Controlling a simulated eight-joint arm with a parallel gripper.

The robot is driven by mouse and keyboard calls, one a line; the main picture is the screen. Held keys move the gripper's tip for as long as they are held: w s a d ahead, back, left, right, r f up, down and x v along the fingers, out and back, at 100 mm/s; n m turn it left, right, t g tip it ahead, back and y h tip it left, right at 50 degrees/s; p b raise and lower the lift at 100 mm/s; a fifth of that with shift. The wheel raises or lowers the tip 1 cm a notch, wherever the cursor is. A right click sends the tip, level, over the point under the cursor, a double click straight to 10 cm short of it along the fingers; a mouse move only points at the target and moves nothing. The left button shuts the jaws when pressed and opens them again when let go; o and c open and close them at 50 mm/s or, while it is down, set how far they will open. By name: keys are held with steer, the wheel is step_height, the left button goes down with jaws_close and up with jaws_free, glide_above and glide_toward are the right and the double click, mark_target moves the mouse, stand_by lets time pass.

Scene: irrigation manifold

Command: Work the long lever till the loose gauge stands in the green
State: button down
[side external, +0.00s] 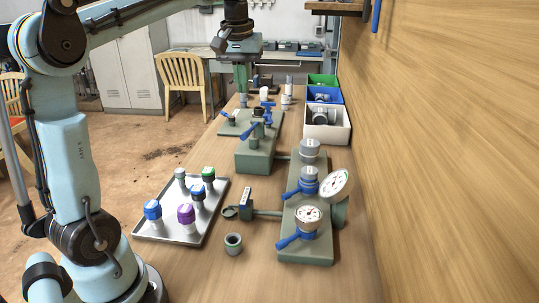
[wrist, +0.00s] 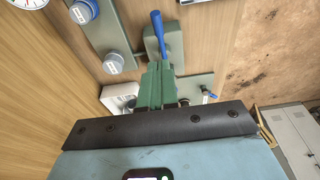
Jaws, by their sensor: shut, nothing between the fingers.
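My gripper (side external: 241,88) hangs over the far part of the bench, its green fingers pointing down, shut and empty; the fingers also fill the middle of the wrist view (wrist: 155,85). In the wrist view a long blue lever (wrist: 166,36) stands on a grey-green block just beyond the fingertips; contact is not clear. In the side view a blue lever (side external: 250,130) tops that block (side external: 256,160). Two white dial gauges sit at the near manifold: a small one (side external: 308,214) and a larger tilted one (side external: 336,186). Which is loose, and their exact readings, I cannot tell.
The near manifold (side external: 318,250) carries shorter blue handles (side external: 296,239). A tray (side external: 177,238) with several capped parts lies to its left, with a small cup (side external: 233,243) between. Green, blue and white bins (side external: 326,133) line the wall (side external: 430,150).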

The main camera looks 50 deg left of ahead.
glide_above(245, 132)
step_height(245, 132, down, 8)
steer(key=shift+d+f, duration=0.1)
steer(key=shift+f, duration=0.15)
steer(key=shift+s+d+f, duration=0.15)
steer(key=shift+s+f, duration=0.05)
steer(key=shift+f, duration=0.45)
step_height(245, 132, down, 7)
steer(key=s+d+t+y, duration=0.1)
steer(key=t+y, duration=0.1)
steer(key=shift+s+d+t+y, duration=0.2)
steer(key=shift+d+t+y, duration=0.05)
steer(key=shift+t+y, duration=0.15)
